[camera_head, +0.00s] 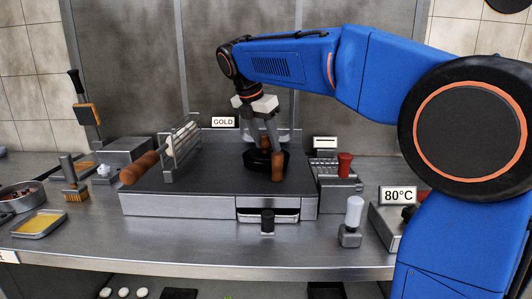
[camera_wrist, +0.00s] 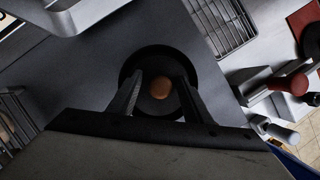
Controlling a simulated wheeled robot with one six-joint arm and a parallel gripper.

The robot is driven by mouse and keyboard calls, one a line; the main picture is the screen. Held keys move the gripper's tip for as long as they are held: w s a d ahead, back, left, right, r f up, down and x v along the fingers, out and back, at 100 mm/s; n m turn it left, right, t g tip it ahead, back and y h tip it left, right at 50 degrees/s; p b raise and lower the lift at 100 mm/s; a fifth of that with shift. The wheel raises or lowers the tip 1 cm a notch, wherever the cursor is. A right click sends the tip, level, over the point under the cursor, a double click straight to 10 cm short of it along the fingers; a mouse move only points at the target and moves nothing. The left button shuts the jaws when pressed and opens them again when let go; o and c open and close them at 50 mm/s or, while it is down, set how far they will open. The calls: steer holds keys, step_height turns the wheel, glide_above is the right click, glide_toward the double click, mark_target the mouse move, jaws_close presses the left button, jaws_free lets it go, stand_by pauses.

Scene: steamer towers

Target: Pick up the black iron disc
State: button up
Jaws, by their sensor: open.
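The black iron disc (camera_head: 251,161) lies on the dark griddle plate (camera_head: 215,180), near its right part. In the wrist view the round disc (camera_wrist: 151,55) lies below my gripper (camera_wrist: 160,86), with a brown wooden knob (camera_wrist: 160,88) near its middle. My gripper also shows in the head view (camera_head: 267,145), pointing down over the disc. Its two fingers are apart, one on each side of the knob. Whether they touch it I cannot tell. The fingers and my wrist hide part of the disc.
A rack with a wooden handle (camera_head: 139,168) stands on the griddle's left part. A metal box with a red-topped item (camera_head: 345,164) is right of the griddle. A grey-handled tool (camera_head: 354,212) stands in front at right. A wire grid (camera_wrist: 228,25) lies close to the disc.

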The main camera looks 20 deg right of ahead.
mark_target(266, 135)
jaws_close()
steer(key=shift+r, duration=0.15)
step_height(266, 135, up, 10)
steer(key=shift+f, duration=0.1)
stand_by(0.4)
steer(key=c, duration=0.8)
jaws_free()
jaws_close()
